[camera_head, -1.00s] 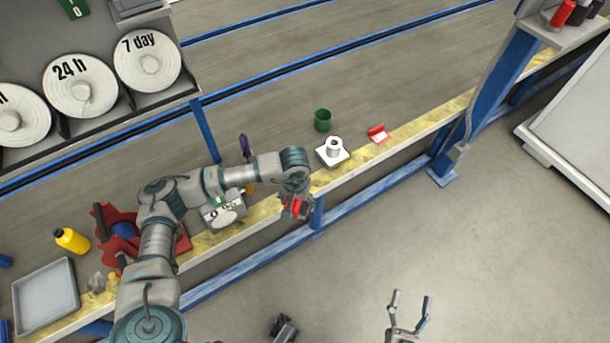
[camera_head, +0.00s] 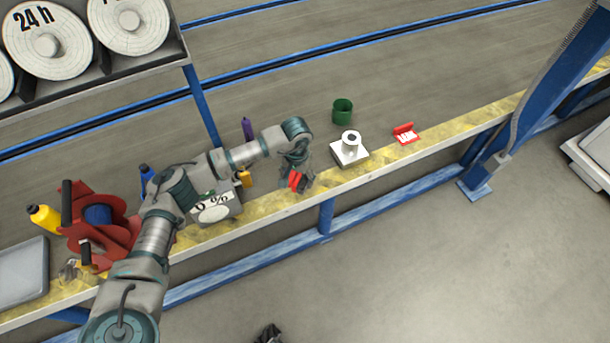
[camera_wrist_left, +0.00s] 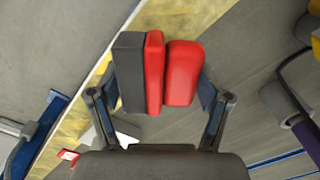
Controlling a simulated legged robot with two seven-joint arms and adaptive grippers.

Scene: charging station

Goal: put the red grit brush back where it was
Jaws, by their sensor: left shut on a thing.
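My left gripper (camera_head: 296,178) is shut on the red grit brush (camera_head: 294,180) and holds it near the front edge of the bench. In the left wrist view the brush (camera_wrist_left: 180,75) shows as a rounded red grip and a red plate with a dark grey layer, between the two fingers (camera_wrist_left: 158,108). In the head view the gripper partly hides the brush. I cannot tell whether the brush touches the bench top. My right gripper is not in view.
Right of the brush are a white block with a spool (camera_head: 350,152), a green cup (camera_head: 342,111) and a small red-and-white item (camera_head: 406,134). A grey device with a dial (camera_head: 216,209) and a red reel (camera_head: 98,222) stand left. A blue post (camera_head: 540,90) rises at right.

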